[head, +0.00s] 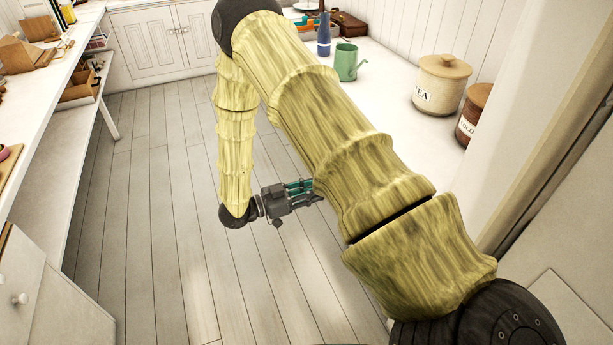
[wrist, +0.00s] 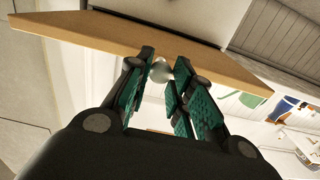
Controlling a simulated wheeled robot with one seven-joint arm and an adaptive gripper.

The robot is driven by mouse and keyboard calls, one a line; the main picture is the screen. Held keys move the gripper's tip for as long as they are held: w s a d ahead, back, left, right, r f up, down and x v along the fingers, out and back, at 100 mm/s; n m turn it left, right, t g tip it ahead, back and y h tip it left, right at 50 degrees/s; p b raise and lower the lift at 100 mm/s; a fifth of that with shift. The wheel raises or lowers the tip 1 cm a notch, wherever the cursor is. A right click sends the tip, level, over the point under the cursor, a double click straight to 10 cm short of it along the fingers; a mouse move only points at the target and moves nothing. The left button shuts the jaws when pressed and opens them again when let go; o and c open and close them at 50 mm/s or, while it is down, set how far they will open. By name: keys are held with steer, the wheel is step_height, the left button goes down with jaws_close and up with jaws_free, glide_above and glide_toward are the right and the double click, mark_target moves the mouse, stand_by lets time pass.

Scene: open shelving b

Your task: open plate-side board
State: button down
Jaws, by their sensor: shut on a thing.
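A tan board (wrist: 90,28) crosses the top of the wrist view at a slant, seen along its long edge. A small round pale knob (wrist: 161,72) shows close to this edge, between the fingertips of my gripper (wrist: 160,75). The teal-padded fingers are shut on the knob from both sides. In the head view my gripper (head: 306,191) is low beside the right-hand counter, pointing right. Its fingertips, the knob and the board are hidden there behind my upper arm. I cannot tell from these frames how far the board stands open.
The right counter (head: 397,93) holds a green mug (head: 346,62), a blue bottle (head: 323,35), a TEA canister (head: 441,84) and a brown canister (head: 473,114). A long shelving unit (head: 52,85) runs along the left. The plank floor (head: 150,200) between is clear.

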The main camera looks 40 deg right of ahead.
steer(key=shift+w+a, duration=0.1)
steer(key=shift+a, duration=0.15)
steer(key=c, duration=1.3)
jaws_free()
steer(key=shift+o, duration=0.2)
steer(key=shift+a, duration=0.1)
steer(key=v, duration=1.1)
steer(key=shift+a, duration=0.35)
steer(key=shift+w, duration=0.15)
